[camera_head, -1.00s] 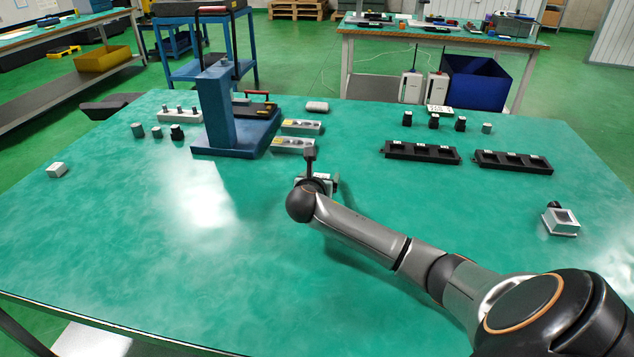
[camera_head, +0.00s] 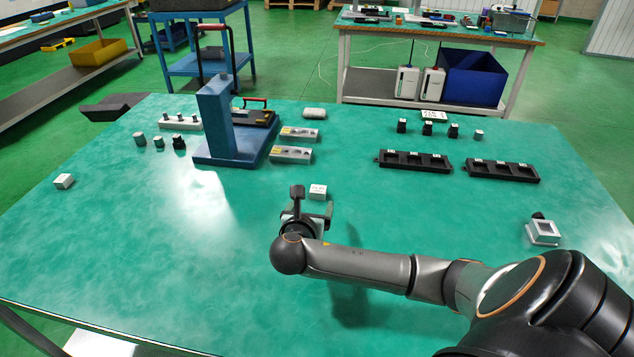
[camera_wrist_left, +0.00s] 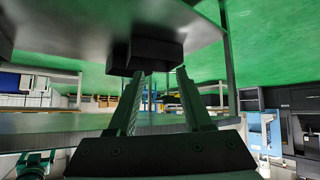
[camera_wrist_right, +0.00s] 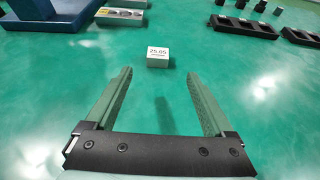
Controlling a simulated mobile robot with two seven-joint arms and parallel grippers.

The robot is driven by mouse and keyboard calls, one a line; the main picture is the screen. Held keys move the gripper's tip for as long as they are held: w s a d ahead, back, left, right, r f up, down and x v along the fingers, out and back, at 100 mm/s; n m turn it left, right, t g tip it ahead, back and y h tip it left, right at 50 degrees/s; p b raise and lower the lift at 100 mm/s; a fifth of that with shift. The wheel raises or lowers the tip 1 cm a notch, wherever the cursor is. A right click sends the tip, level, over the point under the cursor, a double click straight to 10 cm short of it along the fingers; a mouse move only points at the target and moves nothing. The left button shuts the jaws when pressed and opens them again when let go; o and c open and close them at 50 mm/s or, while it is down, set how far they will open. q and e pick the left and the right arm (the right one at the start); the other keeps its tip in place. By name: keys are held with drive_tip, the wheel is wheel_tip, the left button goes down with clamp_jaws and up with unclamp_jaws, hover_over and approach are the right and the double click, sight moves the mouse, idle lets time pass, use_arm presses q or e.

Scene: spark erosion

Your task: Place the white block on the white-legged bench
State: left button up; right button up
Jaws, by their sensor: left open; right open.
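A small white block (camera_head: 318,191) with a printed label sits on the green tabletop near its middle. It also shows in the right wrist view (camera_wrist_right: 158,59), just beyond my right fingertips. My right gripper (camera_head: 308,212) is open and empty, low over the table on the near side of the block and apart from it. Another small white block (camera_head: 64,181) sits at the table's left. A green-topped bench with pale legs (camera_head: 343,70) stands behind the table. My left gripper (camera_wrist_left: 161,74) is open and empty in its wrist view, and out of the head view.
A blue press-like stand (camera_head: 217,125), grey slotted blocks (camera_head: 291,155), black trays (camera_head: 414,160) and a square-topped holder (camera_head: 542,232) stand on the table. A blue bin (camera_head: 472,78) sits under the rear bench. The near left tabletop is clear.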

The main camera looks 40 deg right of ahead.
sight(318, 189)
drive_tip(key=b+x, duration=0.1)
drive_tip(key=x, duration=0.5)
drive_tip(key=shift+d+f+b, duration=0.15)
drive_tip(key=shift+b, duration=0.15)
drive_tip(key=shift+w+d+f, duration=0.15)
drive_tip(key=shift+w+d, duration=0.25)
drive_tip(key=b+x, duration=0.1)
drive_tip(key=x, duration=0.3)
drive_tip(key=shift+w+f, duration=0.1)
drive_tip(key=shift+w, duration=0.1)
drive_tip(key=shift+w+d, duration=0.2)
use_arm(q)
drive_tip(key=shift+s+d+f, duration=0.1)
drive_tip(key=shift+d+f, duration=0.2)
drive_tip(key=shift+f, duration=0.25)
drive_tip(key=shift+d+f, duration=0.3)
drive_tip(key=shift+f, duration=0.25)
use_arm(e)
drive_tip(key=c, duration=0.5)
use_arm(q)
drive_tip(key=shift+a, duration=0.1)
use_arm(e)
clamp_jaws()
